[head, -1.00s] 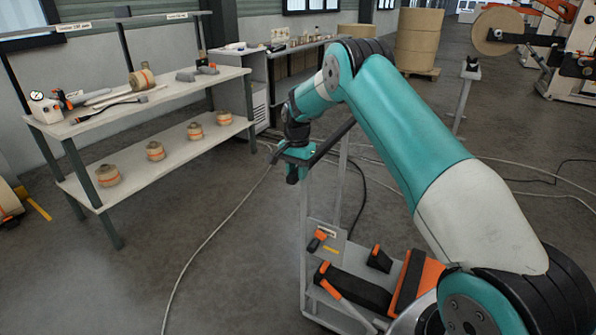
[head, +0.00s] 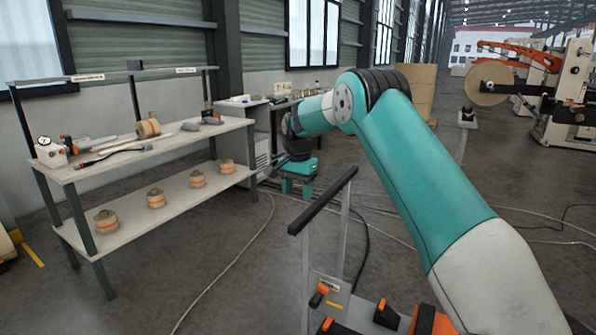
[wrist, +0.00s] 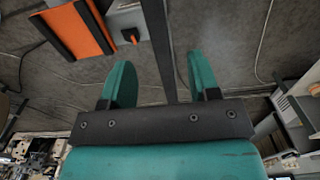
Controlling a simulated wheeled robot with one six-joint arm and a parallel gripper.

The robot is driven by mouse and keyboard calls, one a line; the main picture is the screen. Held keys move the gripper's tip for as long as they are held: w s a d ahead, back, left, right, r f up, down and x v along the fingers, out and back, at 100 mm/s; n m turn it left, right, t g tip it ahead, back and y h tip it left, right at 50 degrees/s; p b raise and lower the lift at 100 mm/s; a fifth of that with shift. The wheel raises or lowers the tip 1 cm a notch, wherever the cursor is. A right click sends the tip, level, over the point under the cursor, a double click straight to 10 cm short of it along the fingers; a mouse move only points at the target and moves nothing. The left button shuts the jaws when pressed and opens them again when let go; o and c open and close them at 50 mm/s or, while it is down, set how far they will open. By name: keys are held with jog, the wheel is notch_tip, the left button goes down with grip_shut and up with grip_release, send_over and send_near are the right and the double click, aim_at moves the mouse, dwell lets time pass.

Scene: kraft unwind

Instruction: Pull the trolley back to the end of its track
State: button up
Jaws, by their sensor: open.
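My gripper (head: 298,188) hangs low at the end of the arm, beyond a dark bar on grey posts, in the head view. In the wrist view its two teal fingers (wrist: 159,70) stand wide apart with nothing clasped. The dark bar crosses the gap between them in the picture; I cannot tell how far below them it lies.
A two-level bench (head: 187,206) with tools and small rolls stands at the left. A second bench with small items is behind my gripper. An unwind machine (head: 566,115) with a kraft roll (head: 490,82) stands back right. Cables lie on the open floor.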

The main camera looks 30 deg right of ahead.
notch_tip(320, 180, up, 7)
jog(key=shift+r, duration=0.2)
dwell(0.5)
